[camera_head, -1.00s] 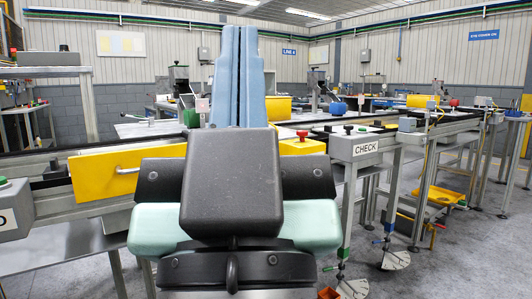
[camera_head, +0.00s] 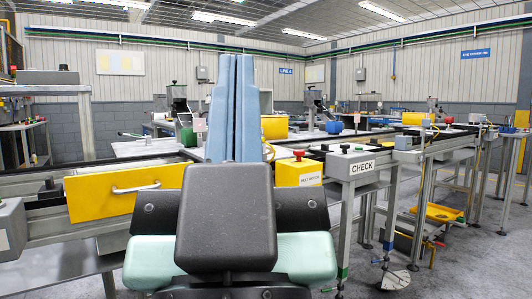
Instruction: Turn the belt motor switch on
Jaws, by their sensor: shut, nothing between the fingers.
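A yellow box (camera_head: 300,173) with a red knob on top and a white label, which seems to read "BELT MOTOR", sits on the near conveyor edge, just right of my gripper. I take it as the belt motor switch; its on/off state cannot be told. A small yellow curved piece shows at its left, partly behind my gripper. My gripper (camera_head: 232,58) is in the middle, its two blue fingers pointing up and pressed together, empty. Its dark body hides part of the conveyor. I see no contact with the box, but the depth gap is unclear.
A grey "CHECK" box (camera_head: 352,165) with small buttons stands right of the yellow box. A yellow panel with a handle (camera_head: 112,194) is on the left conveyor side. A grey box (camera_head: 10,228) is at the left edge. Open floor (camera_head: 465,265) lies at right.

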